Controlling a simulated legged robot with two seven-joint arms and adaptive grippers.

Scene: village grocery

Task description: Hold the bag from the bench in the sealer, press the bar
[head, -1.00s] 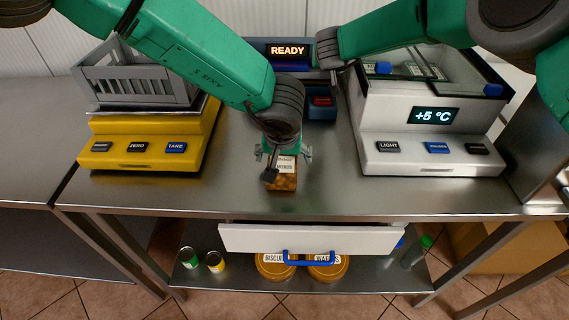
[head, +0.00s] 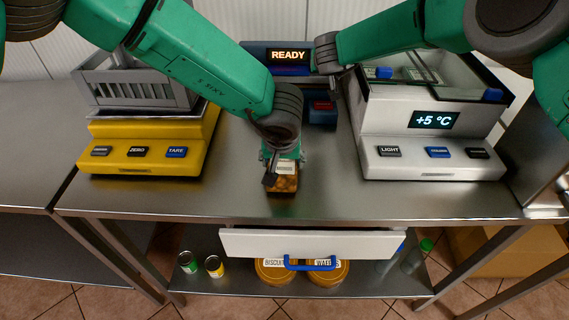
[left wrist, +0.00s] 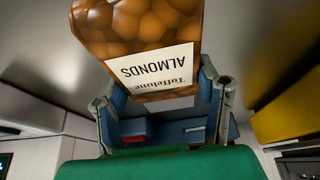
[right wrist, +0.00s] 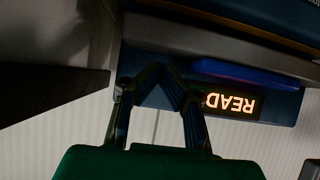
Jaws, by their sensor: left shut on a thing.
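The almonds bag (head: 284,184), brown with a white label, is upright near the bench's front edge. My left gripper (head: 281,160) is shut on its sides from above. In the left wrist view, the bag (left wrist: 145,28) sits between the fingers (left wrist: 161,92), label facing the camera. I cannot tell whether its base touches the bench. The blue sealer (head: 262,49) stands at the back, its display reading READY, partly hidden by my left arm. My right gripper (right wrist: 160,72) is shut and empty beside the sealer's display. A blue bar (right wrist: 245,74) shows close by in that view.
A yellow scale (head: 140,162) with a grey basket (head: 135,90) stands left. A white chilled case (head: 432,165) stands right. The steel bench (head: 370,200) is clear around the bag. A white drawer (head: 325,243) sticks out below the front edge.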

